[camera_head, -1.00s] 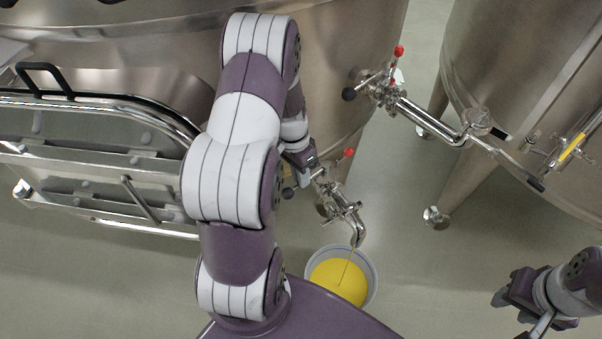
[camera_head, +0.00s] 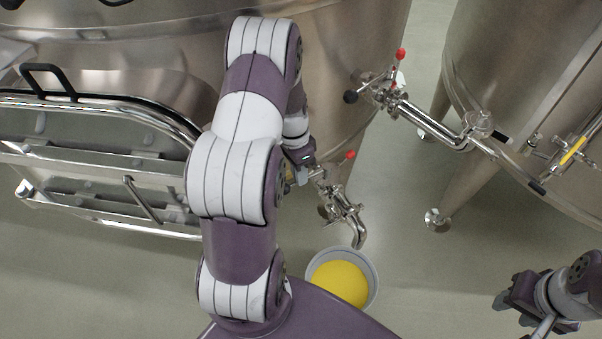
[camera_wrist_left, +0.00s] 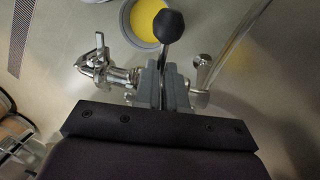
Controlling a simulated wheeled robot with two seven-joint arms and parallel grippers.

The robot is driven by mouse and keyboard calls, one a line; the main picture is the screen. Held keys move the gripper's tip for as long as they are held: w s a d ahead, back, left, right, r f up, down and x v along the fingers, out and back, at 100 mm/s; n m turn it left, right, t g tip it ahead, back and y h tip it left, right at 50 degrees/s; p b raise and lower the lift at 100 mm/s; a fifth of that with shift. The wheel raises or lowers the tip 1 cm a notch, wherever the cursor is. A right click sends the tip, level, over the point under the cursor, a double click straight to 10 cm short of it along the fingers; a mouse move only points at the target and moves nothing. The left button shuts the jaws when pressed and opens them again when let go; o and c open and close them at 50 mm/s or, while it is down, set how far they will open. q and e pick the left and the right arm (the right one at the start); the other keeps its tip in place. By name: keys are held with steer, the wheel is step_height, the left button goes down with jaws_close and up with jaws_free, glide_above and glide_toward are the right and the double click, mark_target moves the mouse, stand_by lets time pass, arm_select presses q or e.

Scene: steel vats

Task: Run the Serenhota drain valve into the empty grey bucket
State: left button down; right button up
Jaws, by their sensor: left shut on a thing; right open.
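The lower drain valve (camera_head: 342,205) on the near steel vat ends in a downturned spout above the grey bucket (camera_head: 374,290). Yellow liquid (camera_head: 338,280) fills much of the bucket, and no stream shows from the spout. The bucket also shows in the left wrist view (camera_wrist_left: 125,20). My left gripper (camera_head: 306,170) is at the valve; in the left wrist view its fingers (camera_wrist_left: 166,75) are shut on the lever with the black knob (camera_wrist_left: 169,25). My arm partly hides the grip in the head view. My right gripper (camera_head: 507,301) is open and empty at the lower right.
An upper valve (camera_head: 385,94) with a red knob and pipe stands out from the vat. A second vat (camera_head: 530,70) on legs is at the right. A railed hatch (camera_head: 90,150) is at the left. Floor (camera_head: 420,265) is clear between the bucket and my right gripper.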

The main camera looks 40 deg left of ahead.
arm_select(q)
steer(key=c, duration=1.2)
jaws_free()
steer(key=shift+w+r, duration=0.1)
step_height(320, 180, up, 7)
steer(key=a, duration=0.1)
steer(key=shift+w+a+r, duration=0.15)
steer(key=shift+w+a, duration=0.1)
steer(key=shift+w, duration=0.05)
